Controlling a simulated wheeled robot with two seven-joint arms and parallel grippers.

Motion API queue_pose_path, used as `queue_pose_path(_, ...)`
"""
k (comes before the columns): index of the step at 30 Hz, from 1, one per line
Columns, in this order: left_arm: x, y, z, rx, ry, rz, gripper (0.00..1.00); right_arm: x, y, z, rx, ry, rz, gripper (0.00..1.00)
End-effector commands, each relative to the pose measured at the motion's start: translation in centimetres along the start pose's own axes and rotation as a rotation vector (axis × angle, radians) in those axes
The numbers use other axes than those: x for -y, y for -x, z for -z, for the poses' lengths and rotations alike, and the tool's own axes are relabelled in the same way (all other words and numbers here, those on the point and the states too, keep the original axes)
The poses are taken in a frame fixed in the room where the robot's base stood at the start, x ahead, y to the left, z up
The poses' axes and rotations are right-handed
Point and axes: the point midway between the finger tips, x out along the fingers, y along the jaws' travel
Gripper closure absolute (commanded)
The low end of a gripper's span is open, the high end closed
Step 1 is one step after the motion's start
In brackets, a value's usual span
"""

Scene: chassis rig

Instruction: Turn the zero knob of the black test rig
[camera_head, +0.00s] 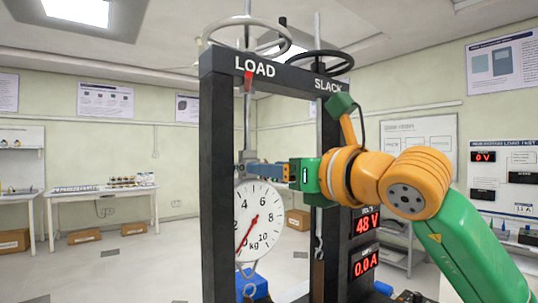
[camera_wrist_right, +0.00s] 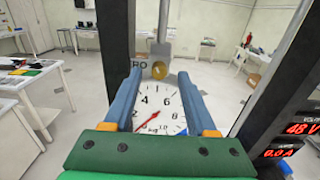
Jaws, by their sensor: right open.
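The black test rig (camera_head: 216,190) stands in the middle of the head view, with "LOAD" and "SLACK" on its top beam. A round white dial scale (camera_head: 262,203) hangs in it, its red pointer slanting to the lower left. My right gripper (camera_head: 243,170) reaches in from the right at knob height. In the right wrist view its open blue fingers (camera_wrist_right: 159,75) lie on either side of the knob, apart from it.
Two handwheels (camera_head: 319,62) sit on top of the rig. Red displays (camera_head: 366,224) reading 48 V and 0.0 A are on its right post. The posts flank my right gripper. White tables (camera_head: 100,193) stand well back at the left, with open floor between.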

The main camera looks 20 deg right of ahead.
Motion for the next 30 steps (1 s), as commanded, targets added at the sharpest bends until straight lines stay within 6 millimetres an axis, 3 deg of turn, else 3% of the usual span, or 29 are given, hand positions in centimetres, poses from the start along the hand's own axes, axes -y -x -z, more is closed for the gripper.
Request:
queue_pose_path(8, 0.0, 0.3, 0.3, -0.005, -0.001, 0.0, 0.48, 0.0, -0.7, 0.1, 0.0, 0.0, -0.001, 0.43)
queue_pose_path(15, 0.0, 0.3, 0.3, -0.006, -0.001, 0.0, 0.48, 0.0, -0.7, 0.1, 0.0, 0.0, -0.001, 1.0)
queue_pose_path(23, 0.0, -0.9, 0.3, -0.007, -0.002, 0.0, 0.48, -0.1, -0.7, 0.4, 0.003, -0.07, -0.003, 1.0)
queue_pose_path(29, 0.0, -0.5, 0.3, -0.008, -0.001, 0.0, 0.48, -0.1, -0.6, 0.0, 0.003, -0.077, -0.002, 1.0)
queue_pose_path(30, 0.0, -0.5, 0.3, -0.008, -0.001, 0.0, 0.48, -0.1, -0.6, 0.0, 0.003, -0.077, -0.002, 0.65)
